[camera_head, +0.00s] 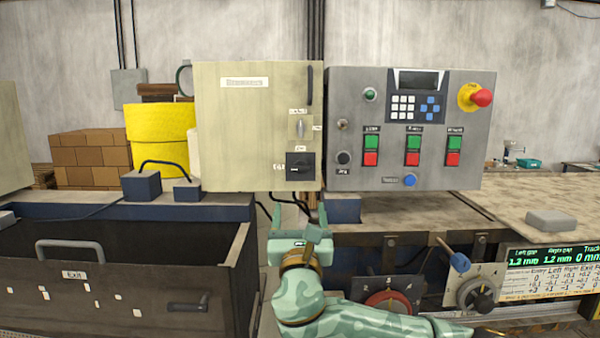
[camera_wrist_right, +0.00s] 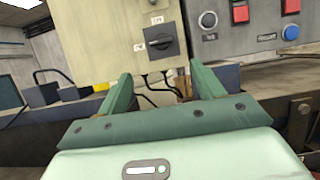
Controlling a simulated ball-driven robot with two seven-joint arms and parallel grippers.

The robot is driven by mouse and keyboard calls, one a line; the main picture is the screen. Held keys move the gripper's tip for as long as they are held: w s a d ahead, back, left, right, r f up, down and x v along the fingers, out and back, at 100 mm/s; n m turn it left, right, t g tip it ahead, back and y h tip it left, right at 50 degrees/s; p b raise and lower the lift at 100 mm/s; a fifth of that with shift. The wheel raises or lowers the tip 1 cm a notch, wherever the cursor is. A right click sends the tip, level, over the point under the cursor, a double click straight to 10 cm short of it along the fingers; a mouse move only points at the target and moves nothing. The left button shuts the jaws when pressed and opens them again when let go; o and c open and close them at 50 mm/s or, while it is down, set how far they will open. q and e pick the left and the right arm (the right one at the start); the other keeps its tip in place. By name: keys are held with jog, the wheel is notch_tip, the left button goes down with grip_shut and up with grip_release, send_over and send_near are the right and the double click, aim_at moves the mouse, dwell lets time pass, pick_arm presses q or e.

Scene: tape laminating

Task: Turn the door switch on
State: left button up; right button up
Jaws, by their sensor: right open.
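A beige cabinet (camera_head: 235,130) stands in the middle of the head view. On its right side is a black square rotary switch (camera_head: 301,167), with one small label above and one at its left; its handle looks horizontal, towards the left label. It also shows in the right wrist view (camera_wrist_right: 163,41). Above it is a silver switch (camera_head: 300,128) on a pale plate. Which one is the door switch I cannot read. My green right gripper (camera_head: 293,204) is open and empty, below the black switch and apart from it; its fingers also show in the wrist view (camera_wrist_right: 164,88). My left gripper is not in view.
A grey control panel (camera_head: 355,100) with buttons and a red emergency knob (camera_head: 481,98) adjoins the cabinet at right. Dark cables (camera_head: 270,209) hang below the cabinet near my right gripper. A dark bin with a handle (camera_head: 70,245) stands at left.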

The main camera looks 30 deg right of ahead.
aim_at(301, 171)
jog(key=p+x, duration=0.3)
jog(key=x, duration=0.8)
jog(key=shift+w+d+r, duration=0.1)
jog(key=shift+d, duration=0.1)
jog(key=shift+w+d+r, duration=0.1)
jog(key=shift+w+d, duration=0.2)
jog(key=shift+w, duration=0.15)
jog(key=c, duration=1)
